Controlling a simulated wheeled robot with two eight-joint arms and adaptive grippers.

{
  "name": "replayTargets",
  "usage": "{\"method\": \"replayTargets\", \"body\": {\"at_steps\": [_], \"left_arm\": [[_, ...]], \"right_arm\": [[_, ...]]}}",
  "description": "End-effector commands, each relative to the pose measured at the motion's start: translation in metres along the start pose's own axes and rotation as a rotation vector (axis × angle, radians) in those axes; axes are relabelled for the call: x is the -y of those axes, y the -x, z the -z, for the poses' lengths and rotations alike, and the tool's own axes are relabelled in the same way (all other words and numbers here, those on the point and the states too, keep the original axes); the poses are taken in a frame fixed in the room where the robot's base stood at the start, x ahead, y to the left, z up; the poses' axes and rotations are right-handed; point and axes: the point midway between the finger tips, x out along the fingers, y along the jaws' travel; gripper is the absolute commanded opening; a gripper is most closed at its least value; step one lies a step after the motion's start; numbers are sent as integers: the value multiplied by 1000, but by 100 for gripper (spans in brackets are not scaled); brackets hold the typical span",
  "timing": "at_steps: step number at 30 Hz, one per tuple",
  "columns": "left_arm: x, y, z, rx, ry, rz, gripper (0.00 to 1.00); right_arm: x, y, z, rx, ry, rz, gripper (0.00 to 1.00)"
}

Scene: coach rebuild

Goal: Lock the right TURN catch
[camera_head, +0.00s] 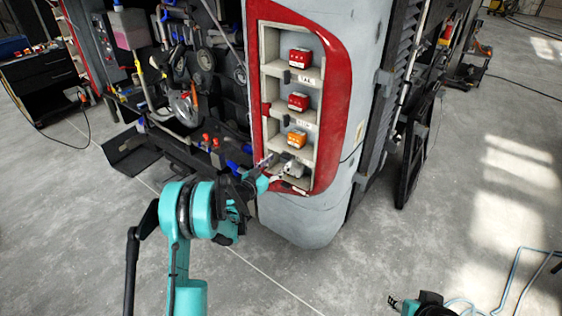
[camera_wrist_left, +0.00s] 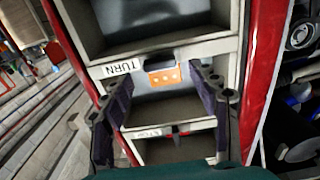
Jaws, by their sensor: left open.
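The orange lamp (camera_head: 297,139) sits in the third compartment of the red-framed light panel (camera_head: 338,90). In the left wrist view, the lamp (camera_wrist_left: 162,79) shows between my fingers, with the inverted TURN label (camera_wrist_left: 119,68) beside a dark catch (camera_wrist_left: 160,62) on the ledge. My left gripper (camera_head: 279,170) is open in front of the panel's lower part and hides some of the TURN ledge. In the wrist view its fingers (camera_wrist_left: 158,100) stand either side of the lamp; I cannot tell whether they touch anything. The catch's exact position is unclear. My right gripper (camera_head: 396,302) is partly visible at the bottom edge.
Red lamps (camera_head: 299,58) and (camera_head: 298,102) fill the two compartments above. Hoses and tools crowd the dark bay (camera_head: 190,70) left of the panel. A black cart (camera_head: 40,85) stands far left.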

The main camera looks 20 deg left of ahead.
Motion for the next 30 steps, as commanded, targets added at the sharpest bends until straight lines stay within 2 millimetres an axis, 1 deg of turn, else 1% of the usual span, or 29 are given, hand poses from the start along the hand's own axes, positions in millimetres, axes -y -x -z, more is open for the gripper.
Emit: {"method": "replayTargets", "body": {"at_steps": [1,3,6,10,16,17,18,20,21,22,30], "left_arm": [[-1,-8,-1,0,0,-2,60],[0,-18,-1,0,0,-1,60],[0,-27,-1,0,0,-1,60],[0,-32,0,1,1,0,60],[0,-32,0,1,1,0,60],[0,-32,0,1,1,0,55],[0,-32,0,1,1,0,44],[0,-32,0,1,1,0,29],[0,-32,0,1,1,0,18],[0,-32,0,1,1,0,11],[0,-32,0,1,12,0,10]], "right_arm": [[0,-2,-1,0,0,0,40],[0,-3,-2,0,0,0,40],[0,-4,-3,0,0,0,40],[0,-4,-3,0,0,0,40],[0,-4,-3,0,0,0,40],[0,-4,-3,0,0,0,40],[0,-4,-3,0,0,0,40],[0,-4,-3,0,0,0,40],[0,-4,-3,0,0,0,40],[0,-4,-3,0,0,0,40],[0,-5,-4,0,0,0,40]]}}
